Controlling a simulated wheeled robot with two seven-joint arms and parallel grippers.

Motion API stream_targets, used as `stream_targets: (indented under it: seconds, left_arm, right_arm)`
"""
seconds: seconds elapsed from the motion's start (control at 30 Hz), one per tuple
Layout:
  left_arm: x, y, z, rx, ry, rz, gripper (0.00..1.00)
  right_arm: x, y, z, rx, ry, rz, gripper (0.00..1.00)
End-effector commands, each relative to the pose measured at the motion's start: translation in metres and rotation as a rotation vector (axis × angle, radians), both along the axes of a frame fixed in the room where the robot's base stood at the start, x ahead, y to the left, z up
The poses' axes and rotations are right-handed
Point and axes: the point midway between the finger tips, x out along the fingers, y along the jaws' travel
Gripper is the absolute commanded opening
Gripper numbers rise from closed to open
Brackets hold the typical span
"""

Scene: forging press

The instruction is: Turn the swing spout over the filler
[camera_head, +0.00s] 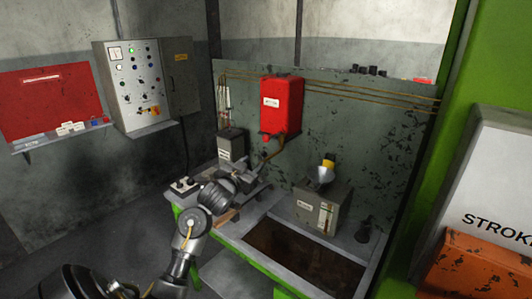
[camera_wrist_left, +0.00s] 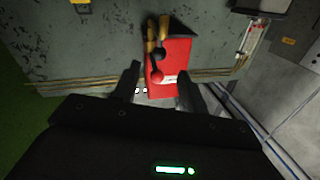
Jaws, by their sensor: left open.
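The swing spout (camera_head: 273,150) is a brass pipe under a red tank (camera_head: 283,103) on the grey-green back panel. In the head view it slopes down to the left, away from the filler. The filler, a pale funnel (camera_head: 320,175) with a yellow part at its top, sits on a grey box to the right. My left gripper (camera_head: 259,172) is just below and left of the spout.
The grey filler box (camera_head: 310,210) stands at the edge of a dark, open trough (camera_head: 295,262). A grey canister (camera_head: 232,145) stands left of the tank. A small dark funnel-shaped object (camera_head: 365,230) is at the right. A control panel (camera_head: 130,85) hangs on the left wall.

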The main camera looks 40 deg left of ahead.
Motion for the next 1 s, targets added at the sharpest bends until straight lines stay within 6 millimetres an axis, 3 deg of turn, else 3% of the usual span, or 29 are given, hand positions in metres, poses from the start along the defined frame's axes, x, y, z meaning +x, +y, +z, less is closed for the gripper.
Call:
stream_targets:
  seconds: [0.5,0.7,1.0]
  left_arm:
    - [0.084,0.018,0.002,-0.003,0.002,0.001,0.43]
    - [0.098,0.022,0.000,-0.002,0.003,0.001,0.43]
    - [0.101,0.022,-0.001,0.000,0.002,0.000,0.43]
  right_arm:
    - [0.000,0.000,0.029,0.000,0.000,0.000,0.36]
    - [0.000,-0.002,0.033,-0.002,0.000,0.001,0.36]
    - [0.000,-0.004,0.033,-0.004,-0.001,0.002,0.36]
